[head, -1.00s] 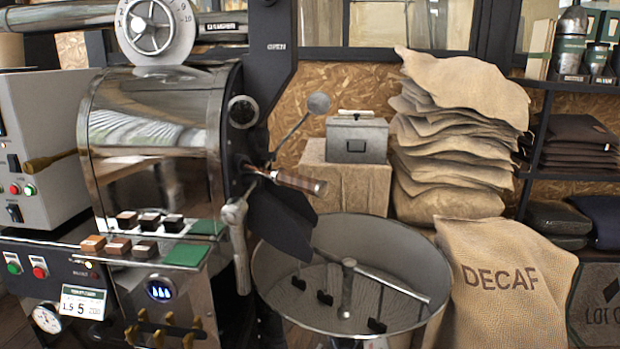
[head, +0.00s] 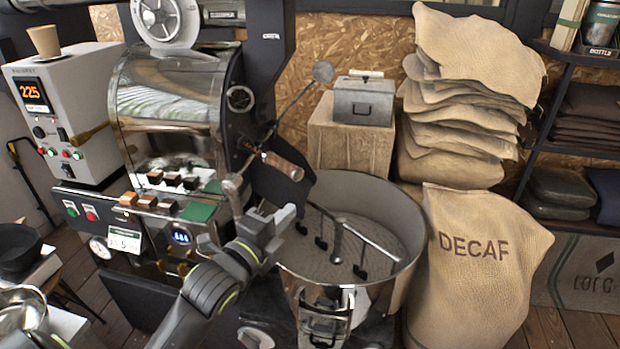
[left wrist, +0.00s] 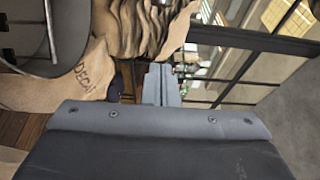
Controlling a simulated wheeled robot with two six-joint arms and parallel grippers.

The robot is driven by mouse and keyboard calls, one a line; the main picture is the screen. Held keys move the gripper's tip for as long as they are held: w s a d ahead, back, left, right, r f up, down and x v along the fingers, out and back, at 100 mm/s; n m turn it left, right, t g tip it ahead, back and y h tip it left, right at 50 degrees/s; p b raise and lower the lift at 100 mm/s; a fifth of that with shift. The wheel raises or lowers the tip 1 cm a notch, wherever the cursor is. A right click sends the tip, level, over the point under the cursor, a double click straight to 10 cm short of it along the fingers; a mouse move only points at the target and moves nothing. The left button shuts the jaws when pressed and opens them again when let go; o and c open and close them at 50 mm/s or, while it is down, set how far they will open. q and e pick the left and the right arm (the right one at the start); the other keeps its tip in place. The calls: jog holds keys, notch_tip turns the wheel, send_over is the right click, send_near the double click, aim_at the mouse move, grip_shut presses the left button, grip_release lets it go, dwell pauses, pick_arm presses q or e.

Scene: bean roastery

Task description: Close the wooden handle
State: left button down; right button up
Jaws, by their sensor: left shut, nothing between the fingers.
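The wooden handle (head: 283,166) sticks out to the right from the front of the roaster drum (head: 172,110), above a dark chute (head: 283,190). It slopes slightly down toward its free end. My left gripper (head: 290,213) is shut and empty, below the handle and in front of the chute, apart from the handle. In the left wrist view my left gripper (left wrist: 161,84) shows shut, with no handle in sight. My right gripper is in neither view.
The round cooling tray (head: 405,225) stands right of my left gripper. A thin lever with a round knob (head: 322,72) rises above the handle. A DECAF sack (head: 480,275) stands at the right. A metal box (head: 363,100) sits behind on a block.

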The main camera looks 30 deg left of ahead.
aim_at(281, 165)
pick_arm(q)
jog(key=w+a+p, duration=0.3)
jog(key=w, duration=0.7)
jog(key=shift+w+a, duration=0.15)
jog(key=shift+w, duration=0.25)
jog(key=shift+f, duration=0.1)
